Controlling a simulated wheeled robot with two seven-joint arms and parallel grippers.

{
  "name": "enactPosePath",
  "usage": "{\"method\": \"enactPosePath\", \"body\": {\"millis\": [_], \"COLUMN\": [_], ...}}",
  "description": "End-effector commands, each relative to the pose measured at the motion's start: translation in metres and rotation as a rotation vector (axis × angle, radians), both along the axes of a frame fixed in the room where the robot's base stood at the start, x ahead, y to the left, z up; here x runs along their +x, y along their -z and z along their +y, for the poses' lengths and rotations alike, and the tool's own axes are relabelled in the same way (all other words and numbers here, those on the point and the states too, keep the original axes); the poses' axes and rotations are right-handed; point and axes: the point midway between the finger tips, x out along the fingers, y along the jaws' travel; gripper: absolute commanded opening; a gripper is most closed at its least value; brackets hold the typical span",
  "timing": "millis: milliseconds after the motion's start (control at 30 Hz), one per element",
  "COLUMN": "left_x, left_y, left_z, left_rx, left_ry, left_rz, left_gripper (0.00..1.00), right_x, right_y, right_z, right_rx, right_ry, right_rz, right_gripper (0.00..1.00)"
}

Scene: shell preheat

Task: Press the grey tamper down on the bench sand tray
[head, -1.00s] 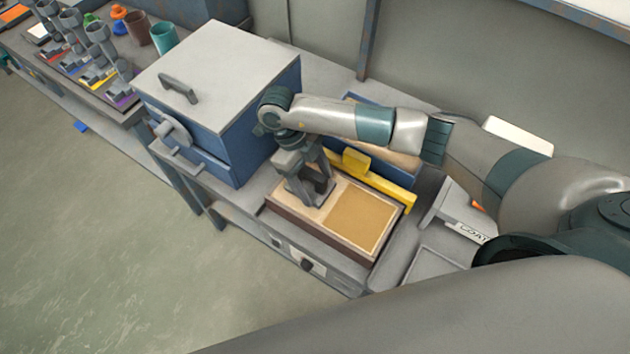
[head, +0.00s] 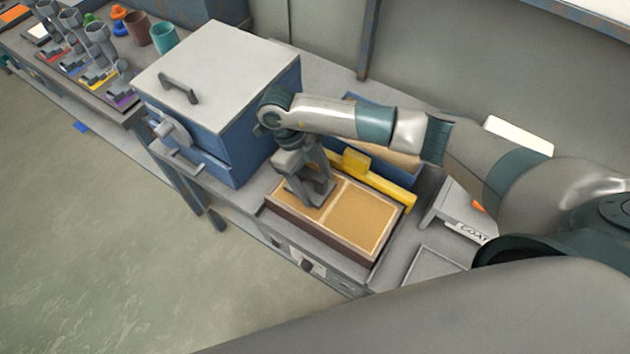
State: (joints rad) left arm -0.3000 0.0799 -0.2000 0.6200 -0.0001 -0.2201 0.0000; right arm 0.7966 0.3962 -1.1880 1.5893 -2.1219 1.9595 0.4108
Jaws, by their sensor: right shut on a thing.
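The bench sand tray (head: 318,237) is a dark-walled shallow box on the bench in the middle of the head view. A thin pale divider splits its sand into two halves, both an even darker tan. My right gripper (head: 308,178) points down over the left half and is shut on the grey tamper (head: 321,198). The tamper's base is at the sand near the tray's back left; the gripper partly hides it, and its exact contact with the sand is hard to see. My left gripper is not in view.
A blue oven-like box (head: 225,75) with a grey lid stands close left of the tray. A yellow bar (head: 390,190) runs along the tray's back edge, with a blue-walled bin (head: 408,178) behind it. A labelled grey stand (head: 460,215) is at right.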

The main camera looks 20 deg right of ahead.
Motion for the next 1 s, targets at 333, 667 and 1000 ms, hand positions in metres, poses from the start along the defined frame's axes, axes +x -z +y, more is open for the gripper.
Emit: {"method": "enactPosePath", "body": {"millis": [333, 667, 1000], "left_x": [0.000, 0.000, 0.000], "left_y": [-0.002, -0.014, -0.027], "left_z": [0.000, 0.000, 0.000], "left_rx": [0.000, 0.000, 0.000], "left_ry": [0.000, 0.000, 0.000], "left_rz": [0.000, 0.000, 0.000], "left_gripper": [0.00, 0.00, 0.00], "right_x": [-0.002, 0.000, 0.000], "right_y": [0.000, -0.022, -0.045], "right_z": [0.000, 0.000, 0.000], "right_rx": [0.001, 0.000, 0.001], "right_ry": [-0.001, -0.001, 0.000], "right_rz": [0.003, 0.000, -0.001], "right_gripper": [0.48, 0.48, 0.48]}}
